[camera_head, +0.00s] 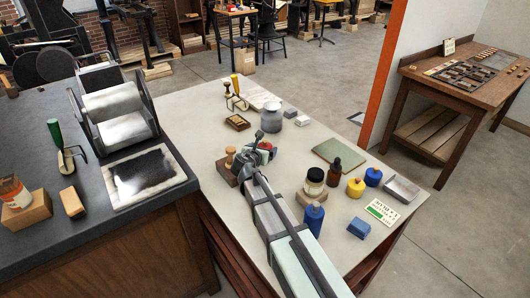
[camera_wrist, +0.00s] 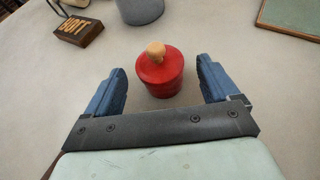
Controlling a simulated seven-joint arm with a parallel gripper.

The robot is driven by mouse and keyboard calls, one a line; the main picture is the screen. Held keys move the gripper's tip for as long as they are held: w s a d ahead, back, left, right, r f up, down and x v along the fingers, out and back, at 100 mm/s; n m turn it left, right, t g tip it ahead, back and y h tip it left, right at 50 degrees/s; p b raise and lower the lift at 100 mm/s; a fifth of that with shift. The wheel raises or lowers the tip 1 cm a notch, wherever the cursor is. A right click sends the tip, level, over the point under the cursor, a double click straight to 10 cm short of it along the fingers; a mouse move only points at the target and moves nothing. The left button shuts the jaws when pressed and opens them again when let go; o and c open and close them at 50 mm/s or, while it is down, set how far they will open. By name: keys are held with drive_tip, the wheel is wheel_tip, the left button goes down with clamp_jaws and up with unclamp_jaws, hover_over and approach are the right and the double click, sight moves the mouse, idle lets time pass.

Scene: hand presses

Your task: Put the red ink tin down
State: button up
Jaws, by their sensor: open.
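The red ink tin (camera_wrist: 161,78), round with a pale wooden knob on top, stands upright on the light tabletop (camera_wrist: 235,45) in the wrist view. My gripper (camera_wrist: 160,68) is open, with one blue finger on each side of the tin and a visible gap on both sides. In the head view only a small red part of the tin (camera_head: 266,146) shows; my gripper and arm hide most of it.
A green board (camera_head: 338,151) lies to the right. A dark bottle (camera_head: 333,172) and blue and yellow containers stand right of my arm.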

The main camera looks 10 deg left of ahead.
sight(266, 147)
drive_tip(key=shift+x, duration=2.8)
drive_tip(key=shift+f, duration=0.15)
drive_tip(key=shift+c, duration=0.3)
drive_tip(key=c, duration=1.3)
drive_tip(key=shift+r, duration=5)
